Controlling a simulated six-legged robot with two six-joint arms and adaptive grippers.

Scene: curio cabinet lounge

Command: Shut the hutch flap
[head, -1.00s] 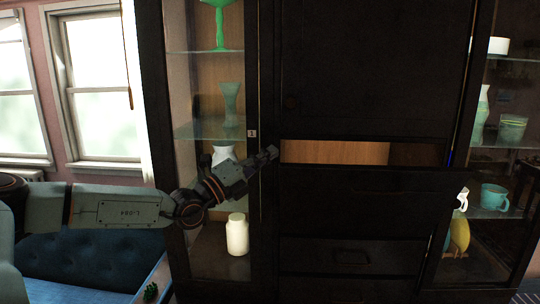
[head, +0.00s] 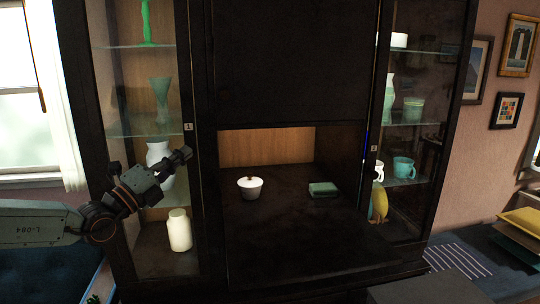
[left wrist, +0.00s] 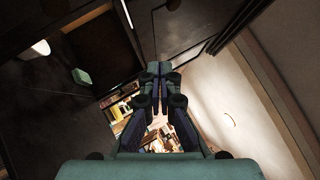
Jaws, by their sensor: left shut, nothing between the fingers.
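The hutch flap (head: 300,246) is a dark panel lying folded down, about level, at the front of the cabinet's middle opening. The opening shows a light wood back (head: 266,147). My left gripper (head: 183,154) is shut and empty, in front of the left glass door, left of the opening and apart from the flap as seen. Its closed fingers also show in the left wrist view (left wrist: 155,92). My right gripper is not in view.
Glass-fronted side cases hold vases and cups, including a white jar (head: 179,230). A blue seat (head: 45,270) stands at left.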

